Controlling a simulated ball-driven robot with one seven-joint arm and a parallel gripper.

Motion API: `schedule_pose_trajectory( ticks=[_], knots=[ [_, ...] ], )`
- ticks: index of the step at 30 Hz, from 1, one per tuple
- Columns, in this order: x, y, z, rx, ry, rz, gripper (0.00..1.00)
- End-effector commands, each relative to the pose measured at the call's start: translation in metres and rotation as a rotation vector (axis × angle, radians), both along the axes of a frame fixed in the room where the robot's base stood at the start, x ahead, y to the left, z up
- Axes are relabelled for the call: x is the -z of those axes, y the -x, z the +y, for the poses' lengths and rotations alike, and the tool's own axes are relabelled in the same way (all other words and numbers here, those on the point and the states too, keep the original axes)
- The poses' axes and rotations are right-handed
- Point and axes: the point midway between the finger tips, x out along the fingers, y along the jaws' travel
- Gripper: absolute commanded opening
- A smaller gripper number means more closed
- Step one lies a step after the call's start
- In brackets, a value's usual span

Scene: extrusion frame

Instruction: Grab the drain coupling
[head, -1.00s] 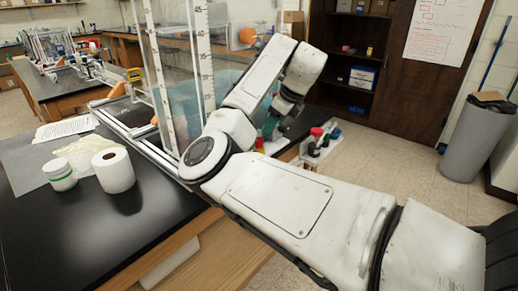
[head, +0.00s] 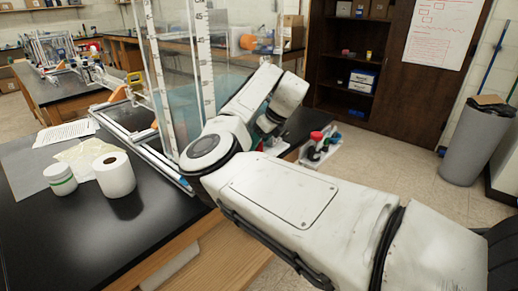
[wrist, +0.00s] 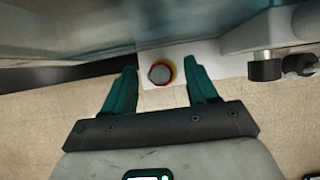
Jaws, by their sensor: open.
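My gripper (wrist: 161,68) is open in the wrist view, with its two teal fingers apart. A round piece with a grey centre and a red and yellow rim (wrist: 161,73) shows between the fingertips, on a white surface. It may be the drain coupling, but I cannot be sure. I see no finger closed on it, and its height and distance from the fingers are hard to judge. In the head view my arm hides most of the gripper, near the lower corner of the clear tank.
The clear tank (head: 165,70) stands on the black bench (head: 60,235). Dark fittings (wrist: 265,67) show at the right in the wrist view. Red-topped and dark fittings (head: 316,137) sit right of my arm.

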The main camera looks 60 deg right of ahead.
Motion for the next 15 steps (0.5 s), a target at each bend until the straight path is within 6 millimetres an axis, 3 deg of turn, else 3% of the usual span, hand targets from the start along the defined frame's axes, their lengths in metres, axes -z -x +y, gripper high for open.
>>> schedule_pose_trajectory(
  ticks=[5,12,15],
  knots=[
    [0.0130,-0.0071,-0.0022,0.000,0.001,0.000,0.58],
    [0.0144,-0.0076,-0.0025,0.002,0.001,-0.001,0.58],
    [0.0143,-0.0076,-0.0025,0.002,0.001,0.000,0.48]
  ],
)
